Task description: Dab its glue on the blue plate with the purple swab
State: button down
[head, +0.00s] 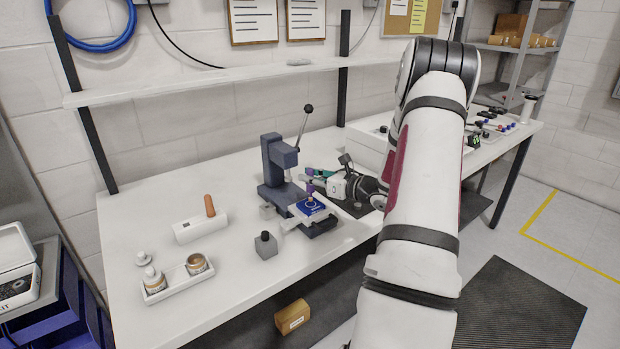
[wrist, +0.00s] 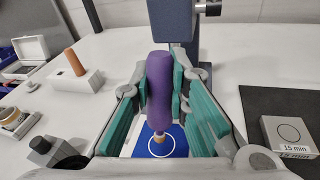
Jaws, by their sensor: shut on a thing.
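My gripper (wrist: 161,100) is shut on the purple swab (wrist: 160,85), held upright between the green finger pads. The swab's pale tip points down over the white ring on the blue plate (wrist: 143,150). I cannot tell whether the tip touches the plate. In the head view my gripper (head: 312,182) is over the blue plate (head: 314,205), which lies on the fixture at the foot of the dark press (head: 270,165). The purple swab (head: 310,188) shows small there. Any glue on the plate cannot be made out.
A white block with an orange-brown handle (head: 210,206) stands left of the press. A white tray (head: 180,290) with jars is at the front left. A small grey block with a dark knob (head: 265,246) is close by. A box marked 15 min (wrist: 288,134) lies on a dark mat at right.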

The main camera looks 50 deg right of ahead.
jog(key=shift+f+b, duration=0.45)
jog(key=shift+f, duration=0.2)
dwell(1.8)
jog(key=shift+r+p, duration=1.6)
jog(key=shift+r, duration=2)
